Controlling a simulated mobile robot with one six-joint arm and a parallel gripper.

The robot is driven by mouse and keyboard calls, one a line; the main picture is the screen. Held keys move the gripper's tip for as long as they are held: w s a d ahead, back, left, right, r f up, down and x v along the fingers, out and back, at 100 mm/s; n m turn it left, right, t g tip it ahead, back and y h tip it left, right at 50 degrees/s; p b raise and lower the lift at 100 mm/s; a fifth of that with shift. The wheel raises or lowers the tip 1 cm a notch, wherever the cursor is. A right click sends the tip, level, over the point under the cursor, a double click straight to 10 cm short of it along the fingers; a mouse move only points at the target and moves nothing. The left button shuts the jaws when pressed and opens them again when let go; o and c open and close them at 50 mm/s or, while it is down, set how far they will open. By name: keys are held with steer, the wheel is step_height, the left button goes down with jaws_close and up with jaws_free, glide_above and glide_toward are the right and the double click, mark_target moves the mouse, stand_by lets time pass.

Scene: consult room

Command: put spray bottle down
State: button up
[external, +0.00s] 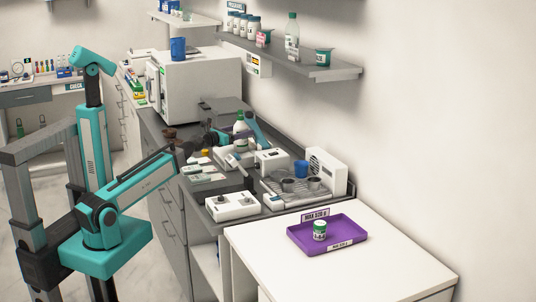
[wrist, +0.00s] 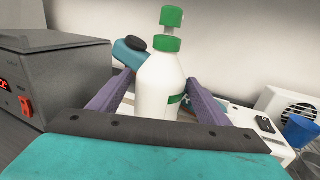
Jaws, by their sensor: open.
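The spray bottle (wrist: 160,88) is white with a green cap and stands upright in the wrist view. My gripper (wrist: 157,80) is open, with one purple finger on each side of the bottle. A gap shows by the left finger; contact at the right finger is hard to judge. The bottle's base is hidden behind the gripper's dark front plate. In the external view, the white bottle with its green top (external: 240,118) shows on the grey counter (external: 214,189), with my gripper (external: 228,134) at it. What lies directly under the bottle cannot be made out.
A grey box with a red display (wrist: 60,85) stands close on the left in the wrist view. White devices (external: 272,160) and a blue cup (external: 301,168) crowd the counter on the right. A purple tray (external: 345,235) with a small jar (external: 320,230) sits on the white table.

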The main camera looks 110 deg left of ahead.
mark_target(235, 132)
steer(key=shift+v, duration=1.55)
steer(key=shift+d+f+b, duration=0.1)
steer(key=shift+f+b, duration=0.05)
steer(key=shift+b, duration=0.85)
steer(key=b, duration=0.4)
steer(key=shift+s+d, duration=0.1)
steer(key=shift+d, duration=0.3)
steer(key=b+v, duration=0.2)
steer(key=b, duration=0.4)
steer(key=shift+s+b, duration=0.15)
steer(key=shift+b, duration=0.25)
steer(key=b+v, duration=0.3)
steer(key=shift+b+v, duration=1.4)
steer(key=shift+b, duration=0.7)
steer(key=shift+o, duration=0.5)
steer(key=shift+a, duration=0.1)
